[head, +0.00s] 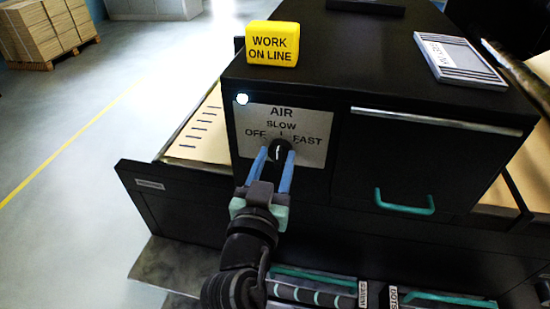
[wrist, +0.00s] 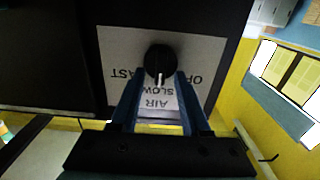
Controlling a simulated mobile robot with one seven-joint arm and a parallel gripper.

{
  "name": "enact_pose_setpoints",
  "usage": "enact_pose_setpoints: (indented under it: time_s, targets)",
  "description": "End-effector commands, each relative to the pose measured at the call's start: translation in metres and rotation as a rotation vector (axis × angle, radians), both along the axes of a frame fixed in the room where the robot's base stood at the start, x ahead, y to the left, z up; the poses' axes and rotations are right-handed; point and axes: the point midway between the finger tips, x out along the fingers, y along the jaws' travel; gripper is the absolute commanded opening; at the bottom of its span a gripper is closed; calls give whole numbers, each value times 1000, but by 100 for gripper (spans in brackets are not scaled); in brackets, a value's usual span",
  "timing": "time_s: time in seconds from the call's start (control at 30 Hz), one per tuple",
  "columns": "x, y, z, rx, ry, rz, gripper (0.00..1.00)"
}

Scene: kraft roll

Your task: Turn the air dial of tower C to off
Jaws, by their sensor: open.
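The air dial (head: 279,148) is a round black knob with a white pointer line, on a pale plate (head: 313,120) marked AIR, OFF, SLOW and FAST. The pointer is toward SLOW, at the top of the plate. In the wrist view the dial (wrist: 160,58) appears upside down, its line toward SLOW. My gripper (head: 277,155) is open, with its blue fingers on the left and right of the dial's lower part. I cannot tell whether they touch it. No letter C shows on the black tower (head: 360,60).
A yellow WORK ON LINE block (head: 272,44) sits on top of the tower, above a lit white lamp (head: 242,99). A panel with a green handle (head: 405,203) is right of the dial.

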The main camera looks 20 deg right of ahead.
Motion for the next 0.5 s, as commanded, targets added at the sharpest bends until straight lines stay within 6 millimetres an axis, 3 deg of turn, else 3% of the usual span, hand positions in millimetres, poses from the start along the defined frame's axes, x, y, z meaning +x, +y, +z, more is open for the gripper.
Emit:
enact_pose_setpoints:
  time_s: [0.13, 0.37, 0.5]
  targets:
    - [0, 0, 0, 0, 0, 0, 43]
    - [0, 0, 0, 0, 0, 0, 1]
    - [0, 0, 0, 0, 0, 0, 0]
